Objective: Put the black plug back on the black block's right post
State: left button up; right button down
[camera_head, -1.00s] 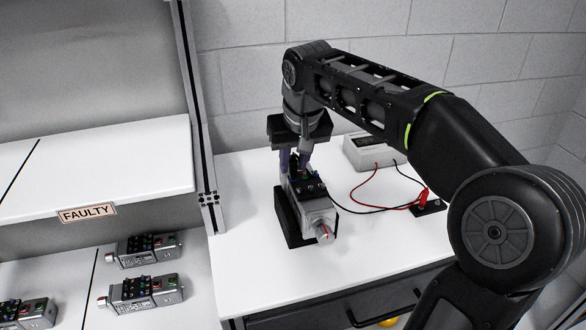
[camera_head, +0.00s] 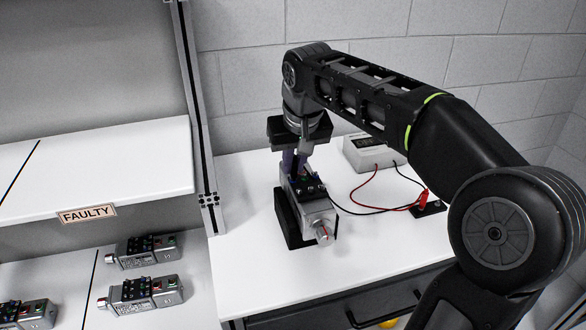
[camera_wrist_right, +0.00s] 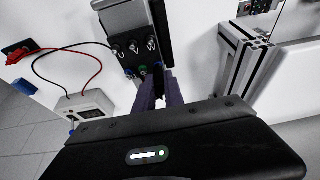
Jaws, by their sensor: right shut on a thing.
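My right gripper (camera_head: 296,168) points down at the far end of a grey servo unit (camera_head: 318,210). In the right wrist view its fingers (camera_wrist_right: 160,88) are shut on a small dark thing, which looks like the black plug but is mostly hidden between them. Green and blue connectors on the unit lie just beyond the fingertips. The black block (camera_head: 430,208) lies on the white table to the right. A red plug (camera_head: 423,196) stands on it, and its right post is bare. A black wire (camera_head: 360,209) runs towards the servo unit, where its end is hidden.
The servo unit sits on a black stand (camera_head: 288,220). A grey meter box (camera_head: 372,152) with red and black wires stands behind the block. A metal post (camera_head: 208,195) and shelves marked FAULTY are at left. White table is clear in front.

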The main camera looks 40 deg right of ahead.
aim_at(294, 162)
jog(key=shift+r, duration=0.2)
dwell(0.5)
jog(key=shift+r+p, duration=2.2)
jog(key=shift+r, duration=0.2)
jog(key=shift+a+f, duration=0.1)
